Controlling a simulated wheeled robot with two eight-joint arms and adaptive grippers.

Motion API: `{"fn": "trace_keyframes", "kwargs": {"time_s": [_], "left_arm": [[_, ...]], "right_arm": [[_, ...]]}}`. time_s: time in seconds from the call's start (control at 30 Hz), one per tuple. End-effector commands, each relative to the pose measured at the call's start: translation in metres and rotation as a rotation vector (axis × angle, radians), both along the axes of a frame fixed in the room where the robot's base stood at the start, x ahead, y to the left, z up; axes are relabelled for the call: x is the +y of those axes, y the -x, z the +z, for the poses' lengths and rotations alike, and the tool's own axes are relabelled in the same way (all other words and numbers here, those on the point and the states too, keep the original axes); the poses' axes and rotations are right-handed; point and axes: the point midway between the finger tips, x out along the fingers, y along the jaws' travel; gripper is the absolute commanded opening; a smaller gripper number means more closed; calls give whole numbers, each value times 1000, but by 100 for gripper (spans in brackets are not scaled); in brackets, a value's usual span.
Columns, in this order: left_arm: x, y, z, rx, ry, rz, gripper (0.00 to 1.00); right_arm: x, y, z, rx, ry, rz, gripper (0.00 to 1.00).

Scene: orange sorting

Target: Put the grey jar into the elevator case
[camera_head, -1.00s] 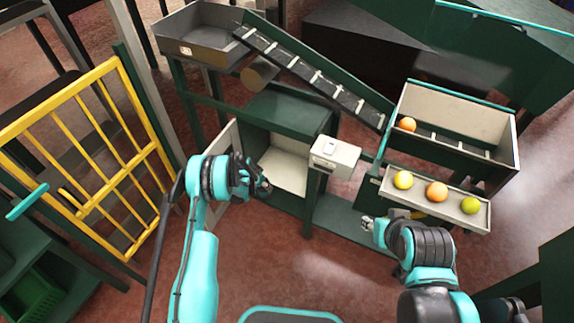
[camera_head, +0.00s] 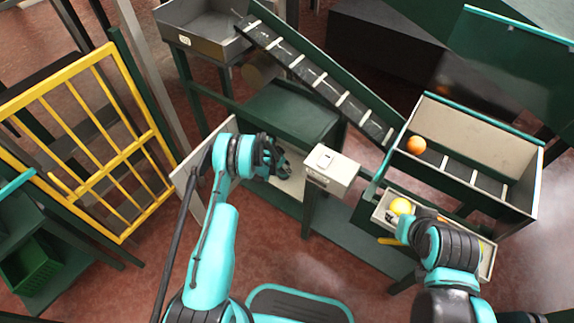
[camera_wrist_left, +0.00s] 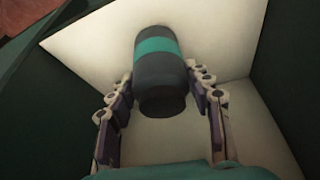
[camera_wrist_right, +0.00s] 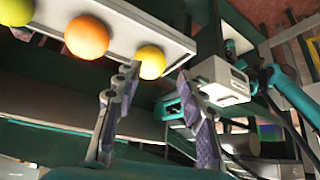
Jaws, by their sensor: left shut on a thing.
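The grey jar (camera_wrist_left: 163,92), with a teal band, is between the fingers of my left gripper (camera_wrist_left: 160,78) in the left wrist view. The gripper is shut on it. Around the jar are the cream floor (camera_wrist_left: 90,52) and dark green walls of the case. I cannot tell whether the jar touches the floor. In the head view my left gripper (camera_head: 280,163) is at the opening of the dark green case (camera_head: 290,112), and the jar is not discernible there. My right gripper (camera_wrist_right: 158,76) is open and empty, close below the fruit tray.
A light box with a button (camera_head: 331,170) stands right of the case opening. The open door panel (camera_head: 190,178) is at its left. The fruit tray (camera_wrist_right: 165,36) holds yellow, orange and green fruits. A bin (camera_head: 485,158) with an orange (camera_head: 416,145) is behind it, beside the sloped conveyor (camera_head: 320,84).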

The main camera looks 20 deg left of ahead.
Motion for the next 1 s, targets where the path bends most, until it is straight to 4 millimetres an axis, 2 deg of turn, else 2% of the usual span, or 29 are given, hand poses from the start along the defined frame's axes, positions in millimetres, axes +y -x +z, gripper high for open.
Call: {"fn": "trace_keyframes", "kwargs": {"time_s": [0.23, 0.27, 0.3, 0.33, 0.7, 0.87, 1.0], "left_arm": [[-1, 0, -2, 0, 0, -1, 9], [-1, 0, -2, 0, 0, -1, 55], [-1, 0, -2, 0, 0, -1, 66], [-1, 0, -2, 0, 0, -1, 71], [0, 0, 3, 0, 0, 0, 71], [4, 8, 26, 0, 0, 1, 71], [10, 19, 57, 0, 0, 0, 71]], "right_arm": [[0, 0, 1, 0, 0, 0, 40], [0, 0, 1, 0, 0, 0, 40], [0, 0, 1, 0, 0, 0, 40], [0, 0, 1, 0, 0, 0, 40], [0, 0, 1, 0, 0, 0, 40], [0, 0, 12, 0, 0, 0, 40], [0, 0, 25, 0, 0, 0, 40]]}}
